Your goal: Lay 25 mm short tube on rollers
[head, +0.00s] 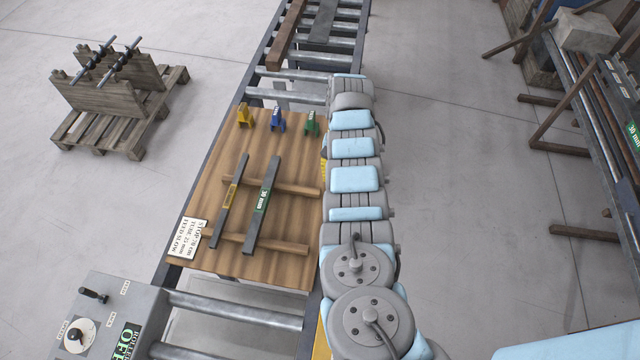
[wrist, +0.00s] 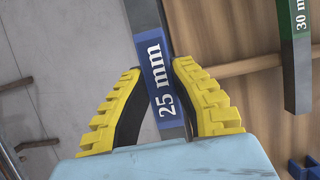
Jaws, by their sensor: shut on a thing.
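My gripper (wrist: 158,68) has yellow ribbed fingers shut on a dark tube (wrist: 145,15) with a blue 25 mm label, in the wrist view. The tube runs lengthwise between the fingers, and its far end is out of frame. My arm hides this tube in the head view, where only a bit of yellow shows beside the arm at the board's right edge. Silver rollers (head: 235,310) lie in the conveyor in front of the board, and more rollers (head: 300,75) lie behind it.
A wooden board (head: 205,262) bears a yellow-labelled tube (head: 232,190) and a green-labelled 30 mm tube (head: 263,203) on two wooden strips. Yellow, blue and green clips (head: 278,121) stand at its back. A timber beam (head: 287,35) lies on the far rollers. A control box (head: 105,315) reads rollers off.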

